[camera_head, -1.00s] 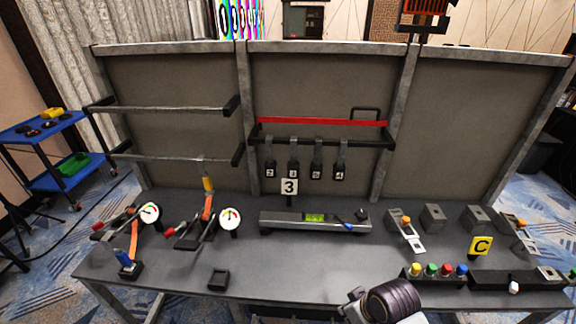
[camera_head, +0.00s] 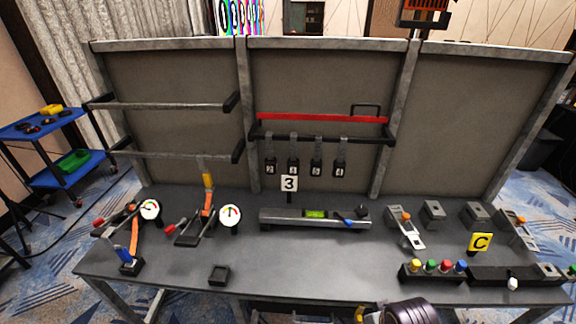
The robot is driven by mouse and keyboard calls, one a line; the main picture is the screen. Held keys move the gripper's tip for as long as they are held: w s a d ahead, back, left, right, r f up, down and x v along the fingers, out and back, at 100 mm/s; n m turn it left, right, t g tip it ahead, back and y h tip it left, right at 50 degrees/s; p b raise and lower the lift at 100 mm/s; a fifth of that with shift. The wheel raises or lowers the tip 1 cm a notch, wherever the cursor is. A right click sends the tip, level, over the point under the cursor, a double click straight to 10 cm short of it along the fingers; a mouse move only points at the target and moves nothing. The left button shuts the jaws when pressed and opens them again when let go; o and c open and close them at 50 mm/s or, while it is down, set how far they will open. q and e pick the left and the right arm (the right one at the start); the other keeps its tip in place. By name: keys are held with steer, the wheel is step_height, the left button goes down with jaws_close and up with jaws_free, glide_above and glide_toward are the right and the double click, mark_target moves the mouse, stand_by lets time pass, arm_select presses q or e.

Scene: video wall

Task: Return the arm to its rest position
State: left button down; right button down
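One of my arms shows only as a dark ribbed cylinder (camera_head: 410,312) at the bottom edge, right of the middle, in front of the table. Its gripper fingers cannot be made out. My other arm is not in the view. The grey worktable (camera_head: 330,270) with its upright back panels stands in front of me.
On the table are gauges (camera_head: 230,214), a level bar with a green vial (camera_head: 315,217), a small black tray (camera_head: 219,276), a strip of coloured buttons (camera_head: 432,268) and grey blocks (camera_head: 433,213). Hanging tags (camera_head: 293,168) line the middle panel. A blue cart (camera_head: 62,172) stands left.

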steer(key=s+f+g, duration=0.1)
steer(key=s+f, duration=0.1)
steer(key=f, duration=1.5)
steer(key=s+f, duration=0.2)
steer(key=f, duration=1.4)
steer(key=s+d+f, duration=0.2)
steer(key=s+f, duration=0.7)
steer(key=s, duration=0.1)
steer(key=s+d+f+g, duration=0.1)
steer(key=s+d+f, duration=0.1)
steer(key=s+f, duration=0.7)
steer(key=shift+s, duration=1.25)
